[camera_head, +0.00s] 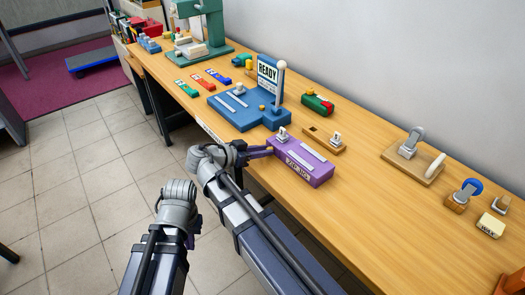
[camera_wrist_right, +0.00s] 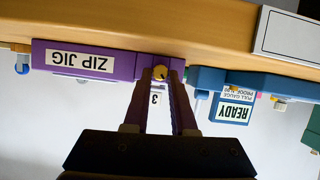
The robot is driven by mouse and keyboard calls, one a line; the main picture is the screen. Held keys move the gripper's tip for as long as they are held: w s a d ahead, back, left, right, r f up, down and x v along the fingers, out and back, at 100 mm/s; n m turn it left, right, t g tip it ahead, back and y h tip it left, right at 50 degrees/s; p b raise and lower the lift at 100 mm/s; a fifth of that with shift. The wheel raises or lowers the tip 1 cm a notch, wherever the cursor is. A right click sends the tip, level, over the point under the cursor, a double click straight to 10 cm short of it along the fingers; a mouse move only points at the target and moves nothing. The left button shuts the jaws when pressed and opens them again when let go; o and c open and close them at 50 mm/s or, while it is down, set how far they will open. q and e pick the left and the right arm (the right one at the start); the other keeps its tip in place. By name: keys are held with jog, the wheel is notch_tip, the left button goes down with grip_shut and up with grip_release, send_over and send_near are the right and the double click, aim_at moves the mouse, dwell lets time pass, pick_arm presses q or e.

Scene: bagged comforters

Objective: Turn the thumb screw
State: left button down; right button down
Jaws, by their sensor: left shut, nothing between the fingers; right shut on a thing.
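The purple zip jig (camera_head: 302,166) sits at the front edge of the wooden table. In the right wrist view, which is upside down, its labelled side (camera_wrist_right: 85,62) shows. A small brass-yellow thumb screw (camera_wrist_right: 160,72) sits on the end of the jig. My right gripper (camera_head: 268,152) reaches the jig's left end. In the wrist view its purple fingers (camera_wrist_right: 161,80) are shut on the thumb screw, one on each side. My left gripper (camera_head: 191,240) hangs low over the floor in front of the table, mostly hidden by its wrist, shut and empty.
A blue fixture (camera_head: 245,107) with a READY sign stands left of the jig. Behind the jig are a wooden block (camera_head: 325,141) and a green-and-red item (camera_head: 317,104). A wooden board with a clamp (camera_head: 411,164) stands to the right. The table front right of the jig is clear.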

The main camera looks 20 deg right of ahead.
jog(key=shift+w+a+f+n+g+h+b, duration=0.1)
jog(key=shift+w+n+g+h+b, duration=0.1)
jog(key=shift+n+g, duration=0.3)
jog(key=shift+w+f+n+g+h+b, duration=0.15)
jog(key=shift+n+g, duration=0.15)
jog(key=shift+n, duration=0.4)
jog(key=shift+n+g+b, duration=0.4)
jog(key=shift+n+b, duration=0.1)
jog(key=shift+n, duration=0.5)
jog(key=shift+r+h, duration=0.1)
jog(key=shift+h, duration=0.25)
jog(key=c, duration=0.7)
grip_release()
jog(key=shift+c, duration=0.2)
